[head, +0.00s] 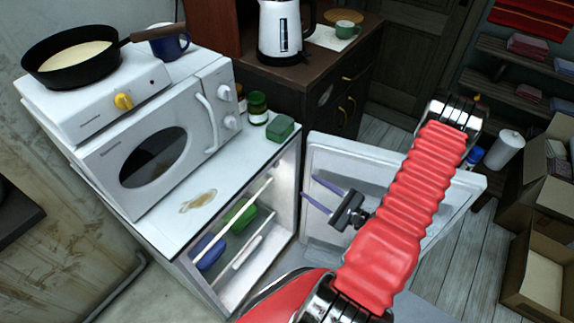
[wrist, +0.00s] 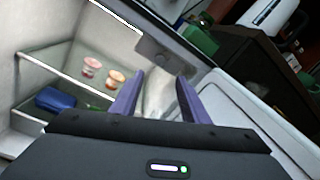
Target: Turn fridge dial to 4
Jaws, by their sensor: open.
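The small fridge (head: 190,250) stands under the microwave with its door (head: 395,165) swung open to the right. My gripper (head: 318,196) is open and empty in front of the fridge opening, beside the inner side of the door. In the wrist view my two purple fingers (wrist: 158,92) point into the fridge, apart from each other. A grey fitting (wrist: 155,52) sits high on the inner wall ahead of the fingers; it may hold the dial, but no number is readable. In the head view the dial cannot be made out.
Inside the fridge are a green container (head: 241,212), a blue container (head: 209,252) and small jars (wrist: 92,67) on shelves. A microwave (head: 160,150), a green box (head: 280,128) and a jar (head: 257,107) stand on top. The open door bounds the right side.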

